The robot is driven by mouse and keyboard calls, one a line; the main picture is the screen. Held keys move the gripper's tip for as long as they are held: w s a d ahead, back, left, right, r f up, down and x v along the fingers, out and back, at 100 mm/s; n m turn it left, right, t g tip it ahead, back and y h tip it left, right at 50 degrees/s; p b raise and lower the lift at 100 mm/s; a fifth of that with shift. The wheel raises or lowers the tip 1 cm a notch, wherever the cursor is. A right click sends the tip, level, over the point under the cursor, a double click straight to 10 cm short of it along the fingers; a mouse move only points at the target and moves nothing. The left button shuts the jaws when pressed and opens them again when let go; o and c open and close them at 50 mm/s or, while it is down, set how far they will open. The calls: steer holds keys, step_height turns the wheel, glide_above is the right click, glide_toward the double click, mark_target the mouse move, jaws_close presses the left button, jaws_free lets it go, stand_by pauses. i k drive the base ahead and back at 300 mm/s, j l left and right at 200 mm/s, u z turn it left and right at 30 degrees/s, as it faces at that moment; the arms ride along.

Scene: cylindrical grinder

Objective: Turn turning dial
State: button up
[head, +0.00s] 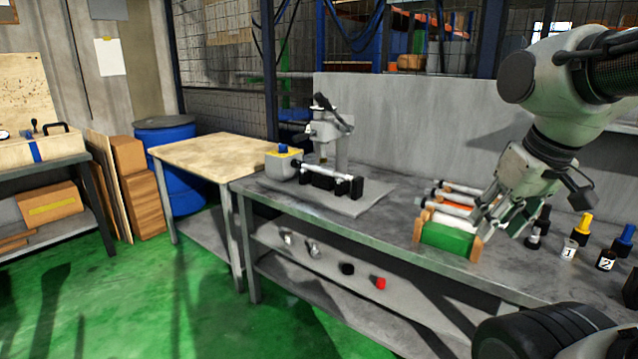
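A small cylindrical grinder (335,150) stands on a grey base plate on the metal workbench (390,222). At its left is a grey box with a yellow top (290,157) and a blue knob (283,148) on it. I cannot tell for sure whether this knob is the turning dial. A cylindrical workpiece lies horizontally across the grinder's black supports. My gripper (507,222) is far to the right of the grinder, low over the right end of a green and wooden rack (447,238). The view does not show clearly whether its fingers are open or shut.
The rack holds several cylindrical parts. Bottles with yellow (582,224) and blue (626,235) tops stand right of my gripper. Small parts, one red (381,283), lie on the lower shelf. A wooden-topped table (215,155) adjoins at left. Bench space between grinder and rack is clear.

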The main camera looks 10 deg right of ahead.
mark_target(282, 149)
steer(key=i+j+z, duration=0.1)
steer(key=j, duration=0.2)
steer(key=i+j+z, duration=0.1)
steer(key=j, duration=0.25)
steer(key=i+j, duration=0.25)
steer(key=i+j+z, duration=0.15)
steer(key=j, duration=0.3)
steer(key=i+j+z, duration=0.1)
steer(key=j, duration=0.25)
steer(key=i+j+z, duration=0.1)
steer(key=j, duration=0.25)
steer(key=i+j+u, duration=0.2)
steer(key=i, duration=0.8)
steer(key=l, duration=0.1)
